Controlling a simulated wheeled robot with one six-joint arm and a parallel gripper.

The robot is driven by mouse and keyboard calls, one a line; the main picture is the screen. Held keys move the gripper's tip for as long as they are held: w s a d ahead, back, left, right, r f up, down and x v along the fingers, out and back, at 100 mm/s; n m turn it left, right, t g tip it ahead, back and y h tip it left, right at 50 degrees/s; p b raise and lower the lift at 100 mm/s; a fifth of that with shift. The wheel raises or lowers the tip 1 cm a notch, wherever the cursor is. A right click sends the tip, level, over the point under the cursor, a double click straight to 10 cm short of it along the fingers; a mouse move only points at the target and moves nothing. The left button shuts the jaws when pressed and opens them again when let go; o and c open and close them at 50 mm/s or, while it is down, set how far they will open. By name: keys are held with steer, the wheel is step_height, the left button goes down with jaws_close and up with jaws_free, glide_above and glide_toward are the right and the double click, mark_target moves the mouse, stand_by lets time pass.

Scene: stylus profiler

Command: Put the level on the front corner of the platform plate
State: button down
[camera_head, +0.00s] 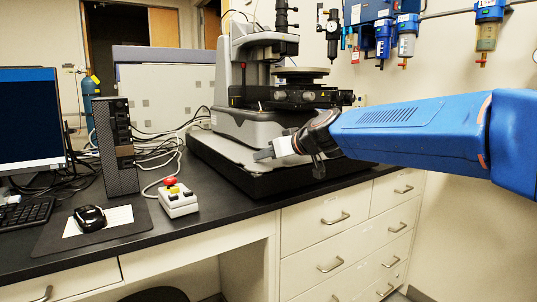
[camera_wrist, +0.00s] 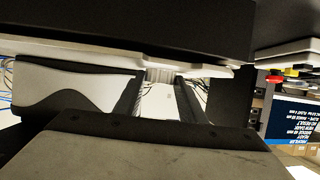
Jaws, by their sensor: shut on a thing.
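My gripper (camera_head: 264,154) reaches in from the right, low over the front part of the pale platform plate (camera_head: 225,150) under the profiler. In the wrist view, its two dark fingers (camera_wrist: 159,92) close on a small, pale, ribbed piece that I take to be the level (camera_wrist: 160,75). The level is mostly hidden by the fingers, and I cannot make it out clearly in the head view. The pale edge of the plate runs just past the fingertips in the wrist view. I cannot tell whether the level touches the plate.
The profiler (camera_head: 245,78) with its round stage (camera_head: 300,73) stands behind my gripper. The plate lies on a thick black base (camera_head: 262,182). A control box (camera_head: 178,200) with a red knob sits on the counter to the left, near loose cables and a dark tower (camera_head: 115,145).

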steer(key=c, duration=1.2)
jaws_free()
steer(key=shift+o, duration=0.2)
steer(key=shift+s+d+r, duration=0.1)
steer(key=shift+r, duration=0.1)
steer(key=v, duration=1.1)
steer(key=shift+s+d, duration=0.25)
steer(key=s+d+f+m+g+h, duration=0.2)
steer(key=s+d+f+m+h, duration=0.2)
steer(key=s+d+f, duration=0.8)
steer(key=s+d+f+m+g+h, duration=0.3)
steer(key=s+d+f, duration=0.9)
steer(key=s+f, duration=0.7)
steer(key=shift+s+d+f+m+g+h, duration=0.3)
steer(key=shift+s+f+m+h, duration=0.1)
steer(key=shift+f+h, duration=0.3)
steer(key=shift+w, duration=0.1)
